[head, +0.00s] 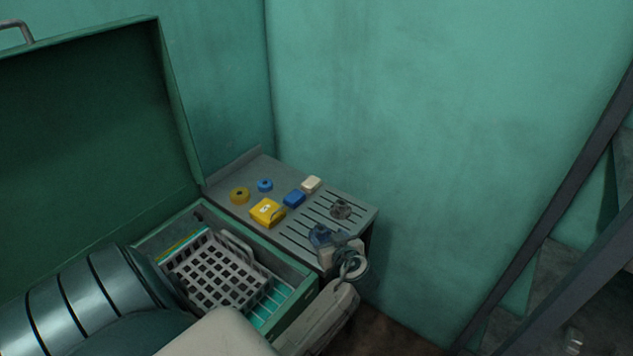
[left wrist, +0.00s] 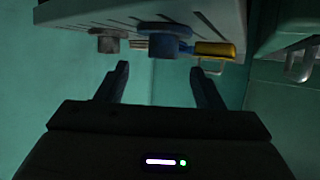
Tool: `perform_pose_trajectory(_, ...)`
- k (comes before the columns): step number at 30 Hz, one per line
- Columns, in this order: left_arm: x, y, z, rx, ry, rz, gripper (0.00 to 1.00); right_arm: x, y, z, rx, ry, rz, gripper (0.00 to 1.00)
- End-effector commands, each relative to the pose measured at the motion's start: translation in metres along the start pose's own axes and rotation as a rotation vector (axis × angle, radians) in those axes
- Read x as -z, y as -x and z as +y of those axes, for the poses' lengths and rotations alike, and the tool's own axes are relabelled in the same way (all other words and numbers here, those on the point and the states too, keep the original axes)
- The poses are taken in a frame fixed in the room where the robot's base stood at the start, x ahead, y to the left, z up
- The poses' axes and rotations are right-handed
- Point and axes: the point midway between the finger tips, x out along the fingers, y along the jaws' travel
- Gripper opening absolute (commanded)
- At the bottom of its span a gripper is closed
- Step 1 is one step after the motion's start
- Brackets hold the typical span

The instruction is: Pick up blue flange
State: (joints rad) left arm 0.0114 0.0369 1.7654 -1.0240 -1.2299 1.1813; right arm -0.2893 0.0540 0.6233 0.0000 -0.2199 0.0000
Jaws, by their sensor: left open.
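The blue flange (head: 319,236) stands on the near right part of the grey slotted bench top, close to its front edge. It also shows in the left wrist view (left wrist: 170,45), where the picture seems turned over. My left gripper (head: 340,243) is open and empty, close beside the blue flange and partly in front of it. In the left wrist view the flange lies just beyond and between my left fingertips (left wrist: 158,68), apart from them. My right gripper is not in view.
A grey flange (head: 341,209) stands behind the blue one. A yellow box (head: 267,212), blue box (head: 294,198), cream block (head: 311,184), yellow ring (head: 240,195) and small blue ring (head: 265,185) sit on the bench (head: 290,234). An open green case with a grey basket (head: 215,272) is at left.

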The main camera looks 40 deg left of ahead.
Motion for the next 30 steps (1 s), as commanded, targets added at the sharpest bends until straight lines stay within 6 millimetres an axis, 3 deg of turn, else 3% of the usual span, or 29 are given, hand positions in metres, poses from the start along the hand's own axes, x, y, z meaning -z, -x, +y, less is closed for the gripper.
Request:
perform_pose_trajectory(3, -0.001, -0.022, -0.001, 0.001, -0.003, 0.002, 0.61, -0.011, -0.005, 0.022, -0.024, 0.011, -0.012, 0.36)
perform_pose_trajectory(8, -0.001, -0.036, -0.001, 0.001, -0.001, 0.000, 0.61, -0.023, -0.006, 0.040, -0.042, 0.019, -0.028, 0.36)
perform_pose_trajectory(14, -0.001, -0.050, -0.002, 0.001, -0.003, 0.001, 0.61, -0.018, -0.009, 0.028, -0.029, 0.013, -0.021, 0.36)
perform_pose_trajectory(19, -0.002, -0.077, -0.004, 0.001, -0.003, 0.001, 0.61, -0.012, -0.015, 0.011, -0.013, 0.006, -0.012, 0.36)
perform_pose_trajectory(23, -0.002, -0.089, -0.004, 0.001, -0.002, -0.001, 0.61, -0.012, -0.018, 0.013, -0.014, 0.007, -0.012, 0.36)
perform_pose_trajectory(29, -0.002, -0.090, -0.004, 0.000, -0.001, -0.002, 0.61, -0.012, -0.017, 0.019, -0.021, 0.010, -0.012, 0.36)
perform_pose_trajectory(30, -0.002, -0.090, -0.004, 0.000, -0.001, -0.002, 0.55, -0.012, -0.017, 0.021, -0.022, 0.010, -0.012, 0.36)
